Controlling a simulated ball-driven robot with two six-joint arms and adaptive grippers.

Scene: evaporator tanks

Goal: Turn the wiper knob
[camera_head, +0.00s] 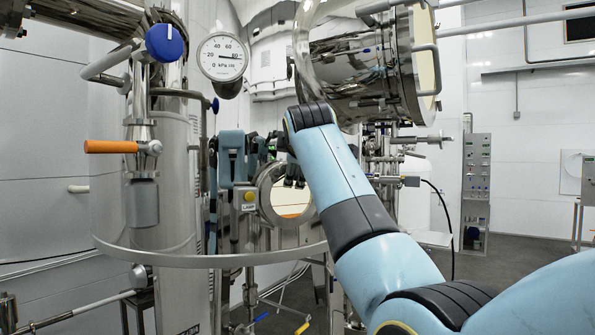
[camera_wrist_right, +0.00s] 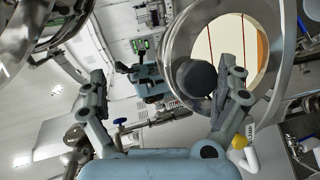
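The wiper knob (camera_wrist_right: 197,78) is a dark, rounded knob at the edge of the round sight glass (camera_wrist_right: 232,42) in the right wrist view. My right gripper (camera_wrist_right: 165,82) is open, its two fingers wide apart. The knob shows between them, close to the right-hand finger; I cannot tell whether they touch. In the head view the sight glass (camera_head: 286,210) has dark parts at its top, and my right gripper (camera_head: 275,147) is partly hidden behind my right wrist.
A steel tank column with a blue knob (camera_head: 164,42), an orange-handled valve (camera_head: 110,146) and a pressure gauge (camera_head: 222,57) stands at the left. A large steel vessel (camera_head: 345,65) is above the sight glass. A yellow button (camera_head: 249,196) is beside it.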

